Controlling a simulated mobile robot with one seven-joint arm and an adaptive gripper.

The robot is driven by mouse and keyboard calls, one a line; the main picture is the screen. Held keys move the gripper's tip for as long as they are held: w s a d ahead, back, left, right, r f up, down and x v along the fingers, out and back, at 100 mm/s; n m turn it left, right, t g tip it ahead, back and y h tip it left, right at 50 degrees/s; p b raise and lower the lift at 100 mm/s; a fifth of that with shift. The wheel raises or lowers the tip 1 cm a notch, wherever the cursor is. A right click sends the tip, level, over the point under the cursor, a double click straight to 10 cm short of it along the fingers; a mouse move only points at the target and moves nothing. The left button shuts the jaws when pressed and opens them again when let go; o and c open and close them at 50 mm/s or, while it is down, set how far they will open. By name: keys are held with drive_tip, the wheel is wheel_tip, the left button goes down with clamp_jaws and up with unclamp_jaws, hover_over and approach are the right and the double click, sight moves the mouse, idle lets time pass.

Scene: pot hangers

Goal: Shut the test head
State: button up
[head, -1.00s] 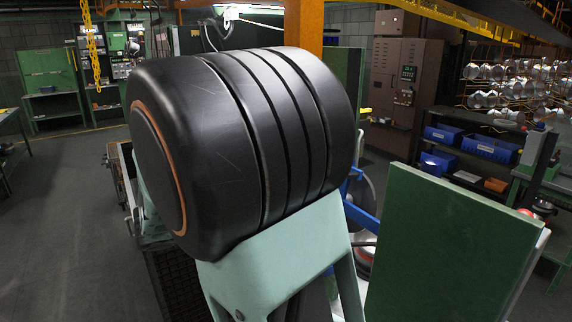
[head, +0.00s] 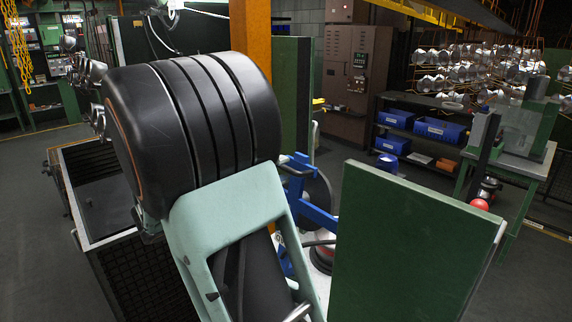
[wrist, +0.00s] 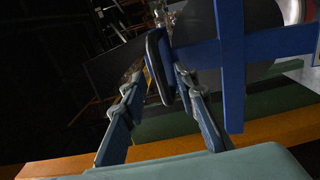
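The test head is not clearly identifiable. A blue frame with a grey disc (head: 318,196) stands behind my arm in the head view, partly hidden by it. In the wrist view blue bars (wrist: 232,60) of this frame cross on the right. My gripper (wrist: 159,76) has its two fingers apart, pointing toward the frame. A dark, blue-faced rounded pad (wrist: 160,66) shows between the fingertips, with narrow gaps seeming to remain on each side. Contact is hard to judge. In the head view my arm hides the gripper.
A green panel (head: 400,250) stands close on the right. A black-walled bin (head: 135,275) stands at the left beside my arm. An orange post (head: 251,40) rises behind. A shelf with blue bins (head: 440,130) and a brown cabinet (head: 352,75) stand farther back. Floor is clear at far left.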

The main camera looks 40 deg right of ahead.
drive_tip(key=shift+w+d, duration=0.1)
drive_tip(key=shift+d, duration=1.35)
drive_tip(key=shift+c, duration=0.4)
clamp_jaws()
